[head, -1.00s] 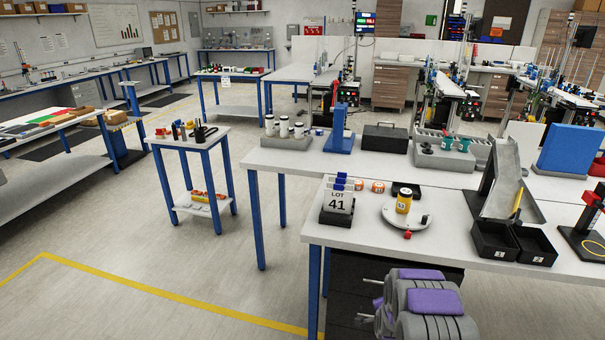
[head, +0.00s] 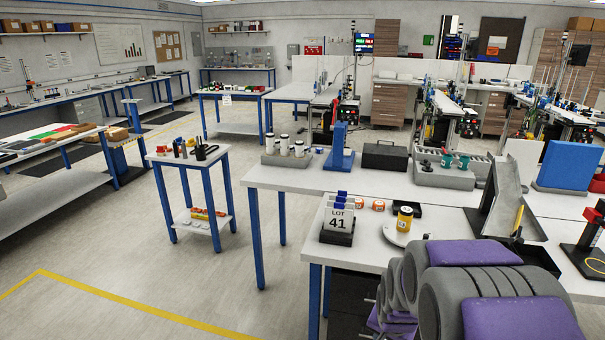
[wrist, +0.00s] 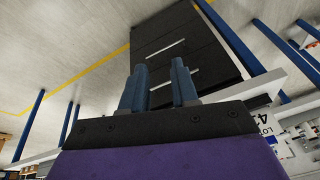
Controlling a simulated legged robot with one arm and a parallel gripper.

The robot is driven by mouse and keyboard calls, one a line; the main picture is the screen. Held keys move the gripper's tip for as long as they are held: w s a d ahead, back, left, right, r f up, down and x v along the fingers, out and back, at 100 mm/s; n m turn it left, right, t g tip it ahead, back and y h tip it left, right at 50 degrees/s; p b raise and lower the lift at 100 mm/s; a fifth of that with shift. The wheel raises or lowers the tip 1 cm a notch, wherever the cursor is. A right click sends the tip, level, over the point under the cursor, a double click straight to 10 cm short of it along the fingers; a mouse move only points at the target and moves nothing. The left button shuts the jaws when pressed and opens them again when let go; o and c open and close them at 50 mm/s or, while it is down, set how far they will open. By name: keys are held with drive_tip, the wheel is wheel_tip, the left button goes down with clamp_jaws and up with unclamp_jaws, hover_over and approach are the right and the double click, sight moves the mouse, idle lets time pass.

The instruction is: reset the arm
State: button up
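My gripper (wrist: 159,66) shows in the wrist view as two blue-grey fingers set apart, with nothing between them. Behind them is a dark drawer cabinet (wrist: 185,45) with light handles, below a table. In the head view my grey and purple arm fills the lower right, in front of the near table (head: 345,252). My gripper's fingers cannot be made out there. The arm hides part of the round white plate (head: 397,233) under a yellow jar (head: 404,219) and most of the black bins (head: 535,256).
A LOT 41 card holder (head: 339,222) stands at the near table's left end. Orange-labelled rolls (head: 370,205) and a blue stand (head: 339,150) are behind. A small cart (head: 188,160) stands left. Open floor (head: 130,255) lies left, with a yellow line.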

drive_tip(key=s+a+r+n+g, duration=0.1)
drive_tip(key=s+r+n, duration=0.1)
drive_tip(key=s, duration=0.8)
drive_tip(key=s+a+r+n+g, duration=0.2)
drive_tip(key=s+r, duration=0.2)
drive_tip(key=s, duration=0.7)
drive_tip(key=s+a+r+n+g, duration=0.2)
drive_tip(key=s+r, duration=0.2)
drive_tip(key=s, duration=0.6)
drive_tip(key=shift+s+a+y, duration=0.25)
drive_tip(key=shift+y, duration=0.15)
